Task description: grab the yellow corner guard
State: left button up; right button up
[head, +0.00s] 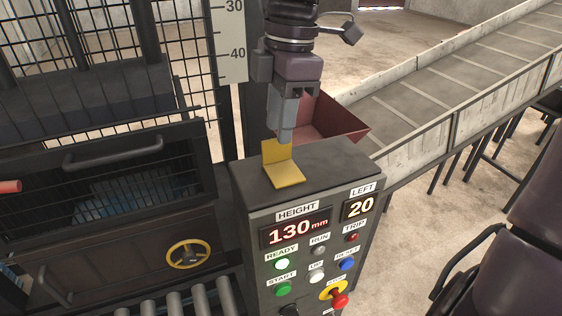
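The yellow corner guard (284,173) is an L-shaped piece on top of the grey control box (335,160). One flange lies flat on the top and the other stands upright at its back. My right gripper (286,132) comes down from above, with its fingers pointing down at the upright flange's top right edge. The fingers overlap in this view, so the gap between them is hidden. I cannot tell whether they touch the guard. The guard rests on the box top. My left gripper is not in view.
The box front carries a display reading 130 mm (296,229), buttons and a red stop knob (340,300). A red-brown hopper (335,118) and a conveyor (440,85) stand behind right. A dark caged machine (100,180) with a yellow handwheel (188,254) stands left.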

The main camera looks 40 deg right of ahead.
aim_at(277, 163)
jog(key=f, duration=0.1)
jog(key=f+p, duration=0.1)
jog(key=f, duration=0.1)
jog(key=shift+w+a+f, duration=0.1)
jog(key=shift+a+f, duration=0.1)
jog(key=shift+f, duration=0.05)
jog(key=shift+w+f, duration=0.1)
jog(key=shift+f, duration=0.25)
jog(key=shift+c, duration=0.4)
grip_shut()
